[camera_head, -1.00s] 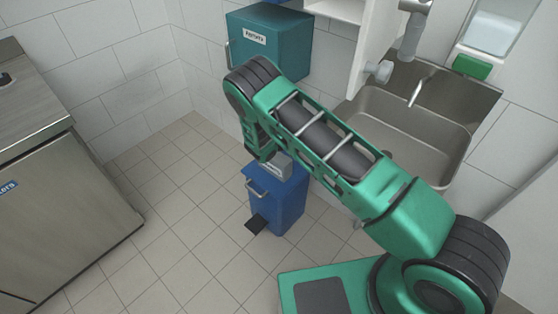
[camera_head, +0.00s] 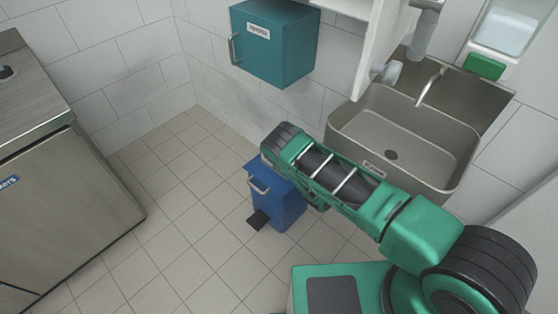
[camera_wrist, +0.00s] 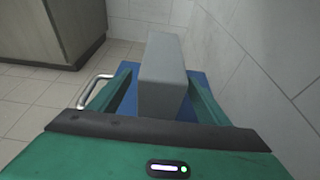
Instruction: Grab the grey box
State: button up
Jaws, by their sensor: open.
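The grey box (camera_wrist: 163,78) stands upright in the wrist view, on the blue lid (camera_wrist: 211,86) of a bin. My gripper (camera_wrist: 159,72) is open. Its green fingers lie on the left and right sides of the box, which stands between them. I cannot tell whether either finger touches it. In the head view the box and my fingers are hidden behind my arm, which reaches over the blue bin (camera_head: 285,208).
A bin handle (camera_wrist: 93,88) sticks out left of my gripper. A tiled wall is close on the right. In the head view a teal cabinet (camera_head: 285,55) hangs above, a sink (camera_head: 400,150) is to the right, and a steel counter (camera_head: 45,185) is left. The floor between is clear.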

jog(key=shift+x, duration=3)
jog(key=shift+r, duration=0.15)
jog(key=c, duration=1.3)
